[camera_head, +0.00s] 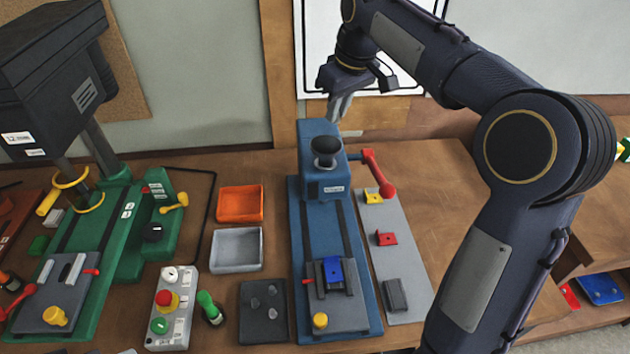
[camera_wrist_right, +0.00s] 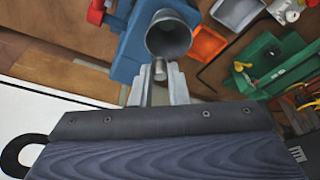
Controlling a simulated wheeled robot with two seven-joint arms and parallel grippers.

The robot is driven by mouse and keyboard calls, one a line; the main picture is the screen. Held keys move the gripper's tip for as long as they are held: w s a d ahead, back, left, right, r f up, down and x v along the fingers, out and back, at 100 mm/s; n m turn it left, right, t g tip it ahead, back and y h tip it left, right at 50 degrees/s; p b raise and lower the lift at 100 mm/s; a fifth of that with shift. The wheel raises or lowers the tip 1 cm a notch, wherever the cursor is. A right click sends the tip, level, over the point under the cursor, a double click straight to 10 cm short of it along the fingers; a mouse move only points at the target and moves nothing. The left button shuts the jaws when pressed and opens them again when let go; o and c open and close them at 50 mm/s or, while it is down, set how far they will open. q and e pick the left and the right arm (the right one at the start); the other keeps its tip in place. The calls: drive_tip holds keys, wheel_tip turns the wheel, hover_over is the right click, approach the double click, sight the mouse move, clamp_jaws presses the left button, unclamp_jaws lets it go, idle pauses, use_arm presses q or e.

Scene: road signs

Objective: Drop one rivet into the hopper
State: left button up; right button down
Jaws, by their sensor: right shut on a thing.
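The hopper (camera_head: 325,150) is a dark round funnel on top of the blue machine (camera_head: 318,185). My right gripper (camera_head: 338,112) is above and just behind the hopper in the head view. In the right wrist view the gripper fingers (camera_wrist_right: 159,86) are shut on a small grey rivet (camera_wrist_right: 159,70). The rivet's tip shows close to the near rim of the hopper (camera_wrist_right: 168,36) in that view; I cannot tell whether they touch. The inside of the hopper looks dark. My left gripper is not in view.
A red lever (camera_head: 378,172) stands out at the machine's right. An orange tray (camera_head: 240,204) and a grey tray (camera_head: 237,250) lie to its left. A dark tray (camera_head: 264,327) holds small grey pieces. A green drill press (camera_head: 105,240) stands at left. The table right of the grey strip is clear.

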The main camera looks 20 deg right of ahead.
drive_tip(key=shift+f, duration=0.8)
wheel_tip(320, 180, down, 4)
drive_tip(key=shift+r+b, duration=0.25)
drive_tip(key=shift+b, duration=1)
drive_tip(key=shift+f+b, duration=0.4)
drive_tip(key=shift+b, duration=0.05)
drive_tip(key=c, duration=1.3)
unclamp_jaws()
drive_tip(key=shift+r, duration=0.2)
